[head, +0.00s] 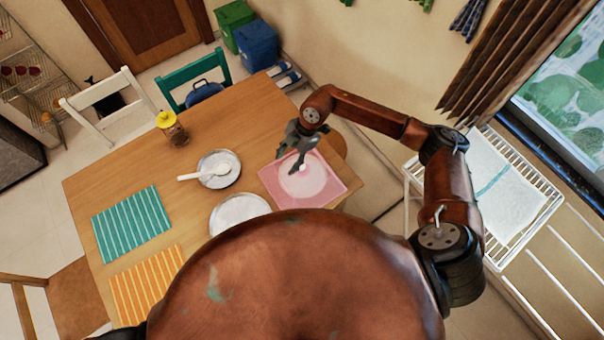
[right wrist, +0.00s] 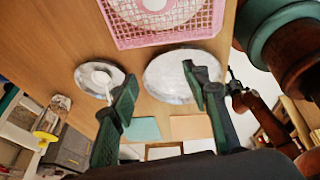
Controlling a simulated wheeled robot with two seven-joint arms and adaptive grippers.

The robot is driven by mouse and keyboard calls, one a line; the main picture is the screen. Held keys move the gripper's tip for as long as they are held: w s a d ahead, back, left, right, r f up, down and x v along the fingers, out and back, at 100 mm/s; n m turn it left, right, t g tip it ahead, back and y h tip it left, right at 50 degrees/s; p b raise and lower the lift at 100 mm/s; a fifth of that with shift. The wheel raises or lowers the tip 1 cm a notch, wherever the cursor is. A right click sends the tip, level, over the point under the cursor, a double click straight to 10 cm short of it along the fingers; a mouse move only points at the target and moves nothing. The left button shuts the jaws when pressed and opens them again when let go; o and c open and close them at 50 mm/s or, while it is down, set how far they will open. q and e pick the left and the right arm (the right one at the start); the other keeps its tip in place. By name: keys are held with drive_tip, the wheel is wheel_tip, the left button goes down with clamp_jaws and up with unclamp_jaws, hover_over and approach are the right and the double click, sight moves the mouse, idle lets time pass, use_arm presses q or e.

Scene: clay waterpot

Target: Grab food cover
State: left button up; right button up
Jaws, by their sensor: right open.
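The food cover (head: 330,186) is a pink square with a pale round middle, at the right side of the wooden table. In the right wrist view, the cover (right wrist: 205,32) shows at the top as pink lattice around a white round centre. My right gripper (head: 298,165) is over the cover in the head view, partly blocking it. Its two fingers (right wrist: 160,74) are spread apart with nothing between them. I cannot tell how high they are above the cover. My left gripper is not in view.
A plate with a white spoon (head: 219,170) and another plate (head: 238,210) are left of the cover. A teal striped mat (head: 131,224), an orange striped mat (head: 148,285) and a yellow-lidded jar (head: 172,128) are farther left. A wire rack (head: 490,180) stands right of the table.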

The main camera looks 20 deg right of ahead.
sight(301, 174)
drive_tip(key=d+h, duration=0.1)
drive_tip(key=d, duration=0.1)
drive_tip(key=w+d+f+h, duration=0.1)
drive_tip(key=d, duration=0.1)
drive_tip(key=d+m, duration=0.1)
drive_tip(key=d, duration=0.1)
drive_tip(key=shift+w+d+f+h, duration=0.2)
drive_tip(key=shift+w+d+h, duration=0.1)
drive_tip(key=shift+d+h, duration=0.1)
drive_tip(key=shift+a+f+p, duration=0.2)
drive_tip(key=shift+f+p, duration=0.1)
drive_tip(key=shift+f, duration=0.9)
drive_tip(key=shift+a+f+p, duration=0.15)
drive_tip(key=shift+f+p, duration=0.1)
drive_tip(key=shift+f, duration=0.9)
drive_tip(key=shift+a+f+p, duration=0.2)
drive_tip(key=shift+f+p, duration=0.1)
drive_tip(key=shift+f, duration=0.9)
drive_tip(key=shift+c, duration=0.5)
clamp_jaws()
